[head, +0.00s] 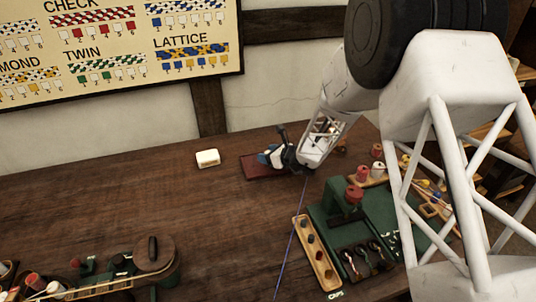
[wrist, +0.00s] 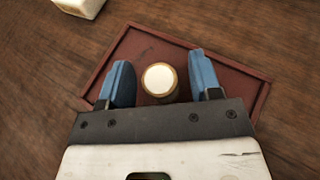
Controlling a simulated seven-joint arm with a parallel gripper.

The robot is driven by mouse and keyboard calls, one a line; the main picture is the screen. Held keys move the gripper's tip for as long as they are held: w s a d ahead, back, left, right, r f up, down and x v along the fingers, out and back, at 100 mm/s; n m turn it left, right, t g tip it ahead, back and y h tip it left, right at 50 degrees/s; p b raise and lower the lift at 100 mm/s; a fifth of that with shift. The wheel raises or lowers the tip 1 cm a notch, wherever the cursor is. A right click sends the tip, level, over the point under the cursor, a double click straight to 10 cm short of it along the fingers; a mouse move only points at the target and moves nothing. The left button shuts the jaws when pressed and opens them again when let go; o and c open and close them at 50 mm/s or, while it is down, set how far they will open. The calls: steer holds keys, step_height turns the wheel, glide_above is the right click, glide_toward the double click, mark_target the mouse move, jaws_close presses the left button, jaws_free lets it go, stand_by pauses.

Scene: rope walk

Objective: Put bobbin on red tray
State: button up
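The red tray (head: 256,168) lies on the wooden table, and its raised rim shows in the wrist view (wrist: 107,72). The bobbin (wrist: 160,80), with a round white top and a tan rim, appears within the tray's outline, between my fingers. Its lower part is hidden from above, and I cannot make it out in the head view. My gripper (wrist: 164,84) has blue fingers, spread on either side of the bobbin with a gap at each side. In the head view my gripper (head: 271,158) is low over the tray.
A white block (head: 207,158) sits left of the tray. To the right are a green board (head: 335,222), a wooden strip with round cups (head: 316,255), and red spools (head: 362,173). A thin blue cord (head: 291,235) runs toward the front. The table's middle left is clear.

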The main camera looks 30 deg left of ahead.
steer(key=shift+r, duration=0.15)
steer(key=shift+d, duration=0.1)
steer(key=shift+v, duration=1)
steer(key=v, duration=0.3)
steer(key=shift+d+r, duration=0.1)
step_height(320, 180, up, 7)
stand_by(0.5)
